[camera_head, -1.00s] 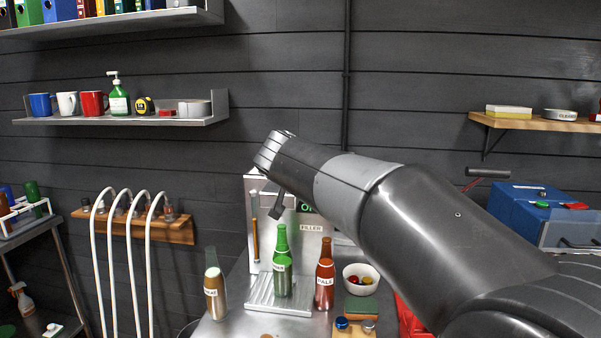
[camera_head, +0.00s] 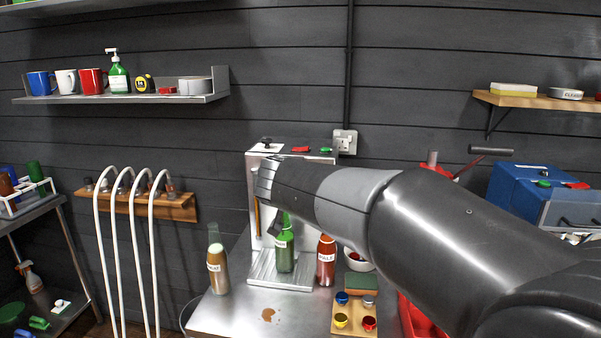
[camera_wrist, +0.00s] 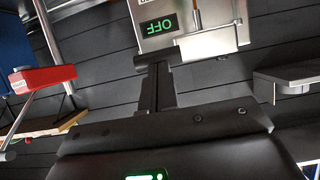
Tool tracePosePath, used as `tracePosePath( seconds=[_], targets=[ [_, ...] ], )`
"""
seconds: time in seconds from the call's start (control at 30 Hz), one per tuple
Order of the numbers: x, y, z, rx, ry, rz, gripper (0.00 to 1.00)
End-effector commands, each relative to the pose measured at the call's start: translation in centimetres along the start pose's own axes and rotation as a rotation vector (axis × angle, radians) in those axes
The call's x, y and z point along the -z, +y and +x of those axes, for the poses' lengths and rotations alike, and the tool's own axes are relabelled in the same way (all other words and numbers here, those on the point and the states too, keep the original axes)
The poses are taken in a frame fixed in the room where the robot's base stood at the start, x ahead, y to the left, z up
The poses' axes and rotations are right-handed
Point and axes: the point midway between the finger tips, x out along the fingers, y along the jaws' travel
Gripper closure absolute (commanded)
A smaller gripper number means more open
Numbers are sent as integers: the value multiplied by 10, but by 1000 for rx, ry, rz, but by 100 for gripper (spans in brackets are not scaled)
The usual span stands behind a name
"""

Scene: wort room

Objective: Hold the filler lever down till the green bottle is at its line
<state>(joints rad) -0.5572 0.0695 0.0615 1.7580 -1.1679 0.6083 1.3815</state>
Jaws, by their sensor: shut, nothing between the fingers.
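The green bottle (camera_head: 285,252) stands upright on the ribbed drip tray of the filler (camera_head: 258,165), with its neck partly behind my wrist. I cannot make out its line or level.
A brown labelled bottle (camera_head: 217,268) stands left of the tray and a red-brown one (camera_head: 326,262) right of it.

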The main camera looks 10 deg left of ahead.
Motion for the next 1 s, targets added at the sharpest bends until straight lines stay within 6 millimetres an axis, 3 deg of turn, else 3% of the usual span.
tracePosePath(
  seconds=[0.33, 1.0],
  targets=[
    [-16, 1, 6, -1, -2, 0, 100],
    [-20, 2, 9, -6, -9, -1, 100]
  ],
)
